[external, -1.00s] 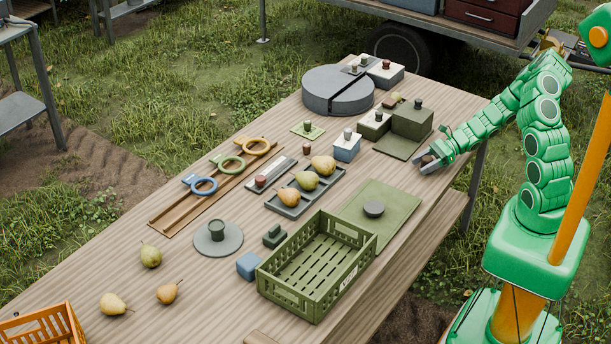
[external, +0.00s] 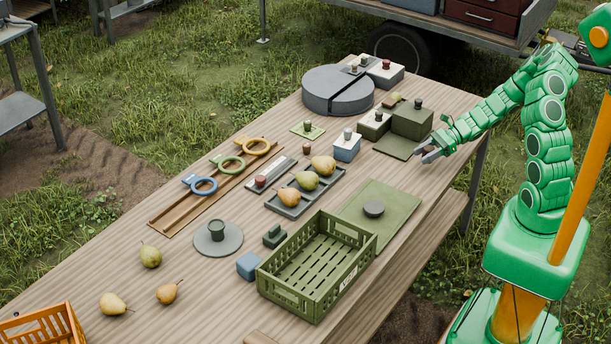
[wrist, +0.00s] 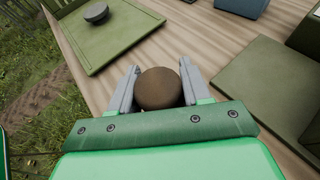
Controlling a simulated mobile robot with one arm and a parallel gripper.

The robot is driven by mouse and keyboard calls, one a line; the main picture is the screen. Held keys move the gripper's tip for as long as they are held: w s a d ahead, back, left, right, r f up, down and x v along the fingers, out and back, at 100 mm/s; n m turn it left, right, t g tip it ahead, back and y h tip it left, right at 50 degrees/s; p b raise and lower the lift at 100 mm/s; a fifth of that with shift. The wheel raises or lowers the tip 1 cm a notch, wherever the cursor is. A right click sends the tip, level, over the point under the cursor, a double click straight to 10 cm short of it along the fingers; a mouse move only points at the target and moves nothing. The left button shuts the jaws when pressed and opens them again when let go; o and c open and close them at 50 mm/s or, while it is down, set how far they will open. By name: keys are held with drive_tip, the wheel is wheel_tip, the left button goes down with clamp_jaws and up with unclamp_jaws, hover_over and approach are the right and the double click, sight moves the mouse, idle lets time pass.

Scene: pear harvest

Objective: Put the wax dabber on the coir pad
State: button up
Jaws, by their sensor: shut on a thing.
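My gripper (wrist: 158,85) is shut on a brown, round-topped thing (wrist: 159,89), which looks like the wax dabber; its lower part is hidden. In the external view my gripper (external: 429,154) is over the right edge of the table, beside a flat olive pad (external: 393,148). A larger green pad (external: 398,193) lies nearer the crate, with a dark grey round knob (external: 374,208) on it. Both pads also show in the wrist view, the larger at upper left (wrist: 125,32) and the other at right (wrist: 265,85). I cannot tell which pad is the coir pad.
A green slatted crate (external: 285,295) stands at the table's front. Olive blocks (external: 411,124) stand behind the smaller pad. A tray (external: 288,209) holds several pears. A grey round slab (external: 325,90) is at the far end. Bare wood lies between the two green pads.

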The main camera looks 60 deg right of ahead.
sight(426, 149)
drive_tip(key=shift+r, duration=2.8)
